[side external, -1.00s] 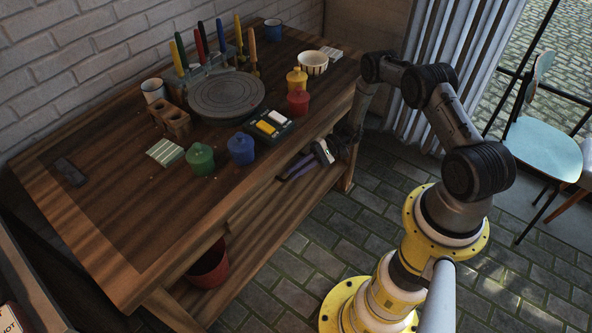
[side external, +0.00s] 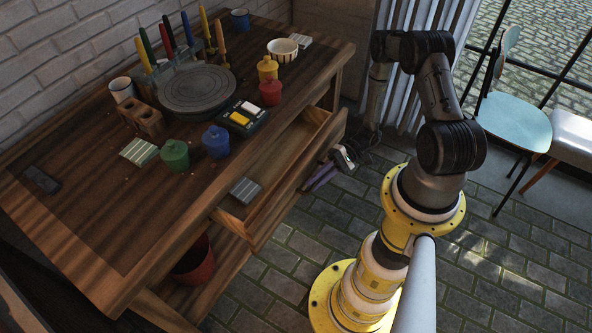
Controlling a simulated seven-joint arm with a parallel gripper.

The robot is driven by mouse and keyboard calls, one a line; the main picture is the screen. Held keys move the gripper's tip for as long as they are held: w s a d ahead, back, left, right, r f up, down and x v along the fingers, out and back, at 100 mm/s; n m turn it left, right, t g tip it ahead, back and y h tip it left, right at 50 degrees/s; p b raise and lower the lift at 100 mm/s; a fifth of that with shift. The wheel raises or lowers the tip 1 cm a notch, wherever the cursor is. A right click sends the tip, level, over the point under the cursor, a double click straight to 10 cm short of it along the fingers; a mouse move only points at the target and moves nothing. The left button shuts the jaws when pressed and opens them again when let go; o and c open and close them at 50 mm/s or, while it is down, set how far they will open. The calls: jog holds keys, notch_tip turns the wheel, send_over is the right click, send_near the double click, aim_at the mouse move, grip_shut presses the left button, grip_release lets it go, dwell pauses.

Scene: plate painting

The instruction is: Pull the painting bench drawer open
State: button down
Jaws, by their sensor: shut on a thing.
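The wooden painting bench (side external: 90,215) stands against the brick wall. Its drawer (side external: 290,165) is pulled well out from under the bench top, and its inside shows. A grey tile-like thing (side external: 245,190) lies in the drawer's near left part. My gripper (side external: 318,178) is at the outer face of the drawer front, with its purple fingers pointing at it. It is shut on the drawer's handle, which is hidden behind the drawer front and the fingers.
The bench top holds a grey turntable (side external: 197,90), paint pots such as the green one (side external: 175,155) and blue one (side external: 216,141), a bowl (side external: 282,49) and tall coloured sticks. A red bucket (side external: 194,262) stands below.

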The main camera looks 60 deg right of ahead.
jog(key=s, duration=0.7)
